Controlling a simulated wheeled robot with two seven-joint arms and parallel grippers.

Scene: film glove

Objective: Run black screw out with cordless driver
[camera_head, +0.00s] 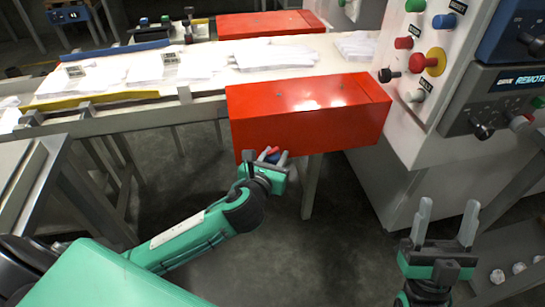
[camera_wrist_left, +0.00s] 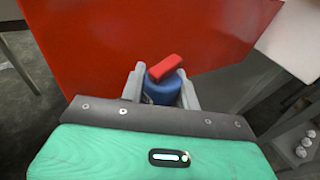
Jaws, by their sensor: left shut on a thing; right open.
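My left gripper (camera_head: 265,158) is shut on a blue and red tool (camera_wrist_left: 160,90), which looks like the cordless driver. In the left wrist view the tool's round blue body sits between the fingers, with a red block on top. The gripper is at the lower front edge of the red box (camera_head: 305,108); I cannot tell whether the tool touches it. I cannot make out a black screw for certain; the front of the red box that faces the wrist camera looks plain. My right gripper (camera_head: 447,208) is open and empty at the lower right, fingers pointing up.
A machine panel (camera_head: 425,60) with several coloured knobs stands at the right. A conveyor table (camera_head: 215,82) with white film gloves runs behind the red box. A second red box (camera_head: 270,24) lies at the back. A grey bench edge (camera_head: 30,180) is at left.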

